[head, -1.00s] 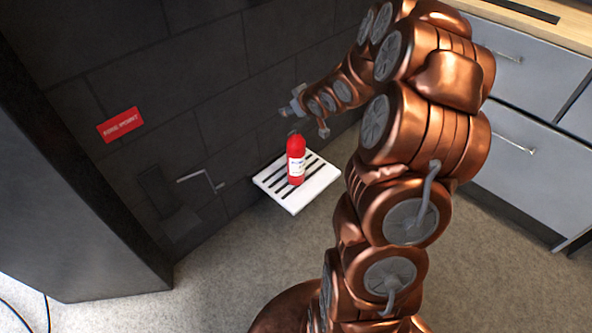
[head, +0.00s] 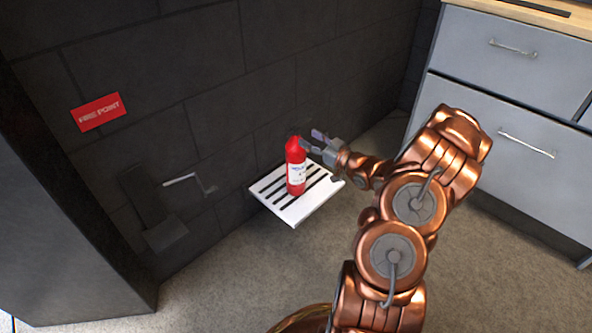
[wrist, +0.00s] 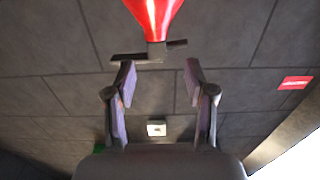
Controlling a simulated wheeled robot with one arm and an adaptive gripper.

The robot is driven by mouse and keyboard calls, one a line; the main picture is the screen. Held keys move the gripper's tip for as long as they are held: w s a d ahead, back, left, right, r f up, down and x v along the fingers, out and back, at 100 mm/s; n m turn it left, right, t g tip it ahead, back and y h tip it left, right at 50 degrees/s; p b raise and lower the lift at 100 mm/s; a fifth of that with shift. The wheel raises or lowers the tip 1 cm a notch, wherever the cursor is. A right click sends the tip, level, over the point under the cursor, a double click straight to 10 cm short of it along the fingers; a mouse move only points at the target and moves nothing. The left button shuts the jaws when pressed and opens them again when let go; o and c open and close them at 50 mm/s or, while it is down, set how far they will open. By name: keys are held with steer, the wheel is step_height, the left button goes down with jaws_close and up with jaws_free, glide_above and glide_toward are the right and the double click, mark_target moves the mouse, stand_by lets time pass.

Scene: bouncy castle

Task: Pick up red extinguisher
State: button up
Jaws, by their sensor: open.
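The red extinguisher (head: 296,168) stands upright on a white slatted shelf (head: 325,200) at the dark wall, with a pale label on its front. My gripper (head: 311,141) is close beside its upper part, on the right side in the head view. In the wrist view the extinguisher (wrist: 153,14) shows at the top with its dark valve end toward my fingers. My gripper (wrist: 160,85) is open there, with two fingers apart and nothing between them. The extinguisher's valve lies just beyond the fingertips. Whether a finger touches it cannot be told.
A red FIRE POINT sign (head: 99,112) is on the wall at left, above a metal wall bracket (head: 190,182). Grey drawers (head: 500,110) stand at the right. The floor (head: 250,280) in front of the shelf is clear.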

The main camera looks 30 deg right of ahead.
mark_target(299, 132)
steer(key=shift+x, duration=1)
steer(key=shift+f+b+x, duration=0.2)
steer(key=shift+b+x, duration=0.85)
steer(key=shift+x, duration=0.3)
steer(key=shift+b+x, duration=0.35)
steer(key=shift+x, duration=0.9)
steer(key=shift+d+r, duration=0.1)
steer(key=shift+d, duration=0.05)
jaws_close()
